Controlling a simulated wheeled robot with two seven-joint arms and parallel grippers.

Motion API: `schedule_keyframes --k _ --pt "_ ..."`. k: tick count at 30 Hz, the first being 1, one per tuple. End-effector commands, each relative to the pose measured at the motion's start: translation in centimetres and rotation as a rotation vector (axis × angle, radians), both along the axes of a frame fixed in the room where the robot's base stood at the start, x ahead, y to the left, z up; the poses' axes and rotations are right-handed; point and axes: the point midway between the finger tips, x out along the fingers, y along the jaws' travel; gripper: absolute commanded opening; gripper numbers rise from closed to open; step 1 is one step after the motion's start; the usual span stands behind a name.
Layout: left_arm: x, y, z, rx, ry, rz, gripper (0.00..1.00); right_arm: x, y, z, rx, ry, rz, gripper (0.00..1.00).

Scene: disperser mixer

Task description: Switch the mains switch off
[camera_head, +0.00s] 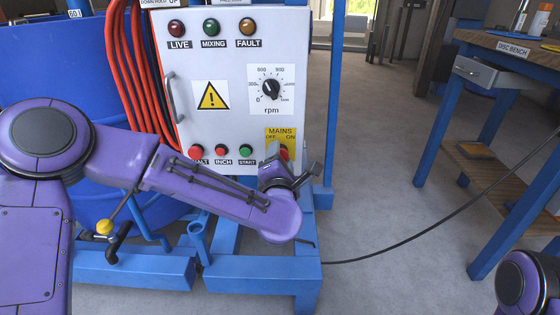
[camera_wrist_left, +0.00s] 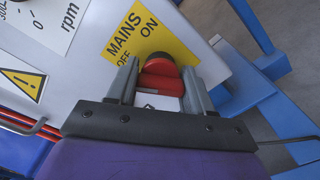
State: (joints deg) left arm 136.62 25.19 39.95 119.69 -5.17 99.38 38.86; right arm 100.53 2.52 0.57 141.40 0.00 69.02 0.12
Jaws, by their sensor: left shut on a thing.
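The mains switch is a red knob (camera_head: 284,152) on a yellow plate (camera_head: 288,132) marked MAINS, OFF and ON, at the lower right of the grey control panel (camera_head: 215,70). In the left wrist view the red knob (camera_wrist_left: 161,72) sits between the two grey fingers, in front of the yellow plate (camera_wrist_left: 150,36). My left gripper (camera_head: 284,160) is at the switch and shut on its knob; it also shows in the left wrist view (camera_wrist_left: 160,84). The fingers hide part of the knob, and I cannot tell which mark it points to. My right gripper is out of view.
HALT (camera_head: 196,151), INCH (camera_head: 220,150) and START (camera_head: 246,150) buttons lie left of the switch. An rpm dial (camera_head: 271,88) is above. A blue frame (camera_head: 262,272) stands below the panel. A disc bench (camera_head: 515,47) is at right; a cable (camera_head: 420,236) crosses the open floor.

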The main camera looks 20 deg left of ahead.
Motion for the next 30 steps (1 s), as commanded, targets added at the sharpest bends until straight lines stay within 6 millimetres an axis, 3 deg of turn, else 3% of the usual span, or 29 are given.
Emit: schedule_keyframes --k 12,30 --pt "-0.04 -0.03 -0.13 -0.206 -0.058 -0.001 0.21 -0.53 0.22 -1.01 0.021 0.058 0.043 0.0" --pt "-0.04 -0.05 -0.07 -0.245 -0.069 -0.001 0.21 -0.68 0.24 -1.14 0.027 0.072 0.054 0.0"
